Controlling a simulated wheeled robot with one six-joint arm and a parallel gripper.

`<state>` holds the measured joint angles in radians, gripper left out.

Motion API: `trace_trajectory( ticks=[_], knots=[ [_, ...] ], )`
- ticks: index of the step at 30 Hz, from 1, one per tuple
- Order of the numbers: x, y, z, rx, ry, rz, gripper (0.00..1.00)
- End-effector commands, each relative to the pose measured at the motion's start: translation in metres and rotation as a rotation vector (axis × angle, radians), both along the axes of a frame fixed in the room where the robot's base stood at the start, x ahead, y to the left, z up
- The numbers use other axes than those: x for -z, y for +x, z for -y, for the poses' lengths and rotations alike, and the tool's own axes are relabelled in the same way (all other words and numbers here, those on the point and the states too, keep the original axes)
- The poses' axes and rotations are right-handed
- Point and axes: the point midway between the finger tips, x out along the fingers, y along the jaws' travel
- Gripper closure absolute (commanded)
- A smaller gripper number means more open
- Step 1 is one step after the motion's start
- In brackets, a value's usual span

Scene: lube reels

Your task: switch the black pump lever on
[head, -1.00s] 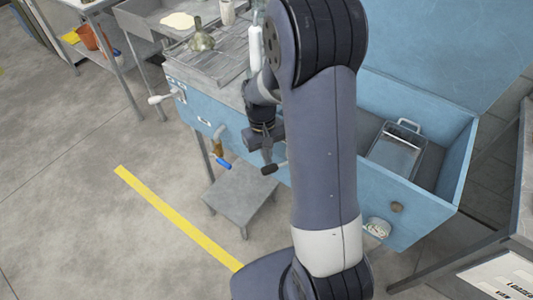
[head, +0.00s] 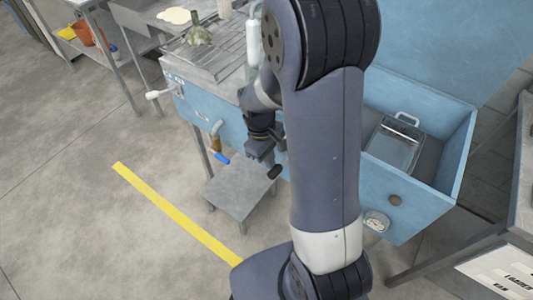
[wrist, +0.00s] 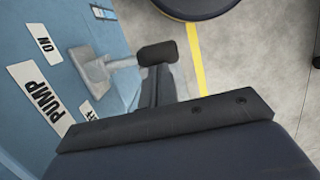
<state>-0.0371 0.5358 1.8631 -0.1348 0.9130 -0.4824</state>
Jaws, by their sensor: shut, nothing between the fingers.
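The black pump lever (wrist: 158,52) has a black grip on a grey shaft that stands out from the blue panel. Beside its base are an ON label (wrist: 45,43), a PUMP label (wrist: 35,95) and an OFF label (wrist: 87,111) partly covered by my gripper. In the head view the black grip (head: 274,172) shows just below my gripper (head: 268,160). In the wrist view my gripper (wrist: 155,85) is shut and empty, its fingers close beside the grip. I cannot tell whether they touch it.
A blue-handled tap (head: 222,158) and a white-tipped lever (head: 155,95) stick out from the cabinet front to the left. A small grey stool (head: 238,195) stands below. An open blue bin with a metal tray (head: 394,148) is to the right.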

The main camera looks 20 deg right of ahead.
Motion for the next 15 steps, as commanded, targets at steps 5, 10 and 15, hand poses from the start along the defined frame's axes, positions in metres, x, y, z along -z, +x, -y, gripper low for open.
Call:
trace_trajectory(
  ticks=[5, 10, 15],
  knots=[
    [0.001, -0.014, 0.004, -0.166, 0.001, -0.002, 1.0],
    [0.0, -0.023, 0.01, -0.308, 0.0, -0.002, 1.0],
    [0.001, -0.031, 0.016, -0.423, 0.001, -0.003, 1.0]
  ],
)
